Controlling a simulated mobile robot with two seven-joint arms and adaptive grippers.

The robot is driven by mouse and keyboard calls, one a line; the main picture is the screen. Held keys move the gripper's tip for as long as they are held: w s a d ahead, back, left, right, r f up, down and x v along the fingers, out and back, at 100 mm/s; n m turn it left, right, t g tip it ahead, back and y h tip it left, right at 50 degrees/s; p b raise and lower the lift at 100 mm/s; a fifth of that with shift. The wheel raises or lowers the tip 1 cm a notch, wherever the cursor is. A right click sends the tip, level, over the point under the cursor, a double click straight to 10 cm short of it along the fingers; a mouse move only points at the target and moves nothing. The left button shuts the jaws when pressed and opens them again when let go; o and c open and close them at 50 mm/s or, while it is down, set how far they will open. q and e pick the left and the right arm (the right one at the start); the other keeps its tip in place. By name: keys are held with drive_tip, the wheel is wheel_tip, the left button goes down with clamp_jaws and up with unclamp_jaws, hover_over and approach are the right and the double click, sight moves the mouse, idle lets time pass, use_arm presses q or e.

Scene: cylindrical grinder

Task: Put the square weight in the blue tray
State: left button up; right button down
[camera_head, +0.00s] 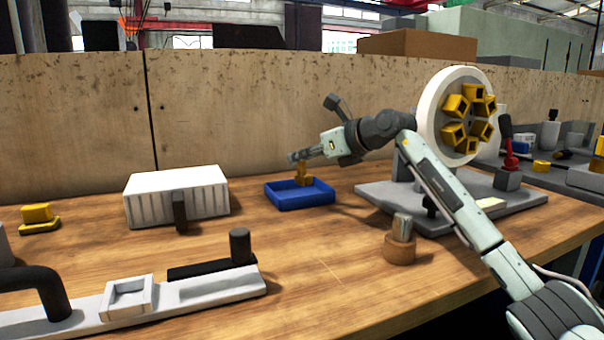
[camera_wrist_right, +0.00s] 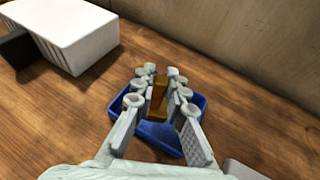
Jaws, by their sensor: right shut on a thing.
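The blue tray (camera_head: 300,196) stands on the wooden table near the back middle. My right gripper (camera_head: 298,158) is above the tray and shut on a yellow-brown weight (camera_head: 304,174). The weight hangs upright over the tray; I cannot tell whether it touches the tray floor. In the right wrist view the weight (camera_wrist_right: 158,100) is between the fingers (camera_wrist_right: 157,85), with the blue tray (camera_wrist_right: 190,148) below and around it. My left gripper is not in view.
A white ribbed box (camera_head: 178,196) stands left of the tray. A wheel with yellow square holders (camera_head: 468,118) stands at right on a grey base. A wooden cup with a metal piece (camera_head: 400,242) is in front. A yellow block (camera_head: 38,217) is at far left.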

sight(304, 173)
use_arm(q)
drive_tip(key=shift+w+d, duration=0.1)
use_arm(e)
drive_tip(key=shift+f, duration=1.9)
drive_tip(key=shift+f, duration=0.2)
drive_tip(key=c, duration=1.6)
unclamp_jaws()
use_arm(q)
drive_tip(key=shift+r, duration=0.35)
use_arm(e)
drive_tip(key=shift+o, duration=0.2)
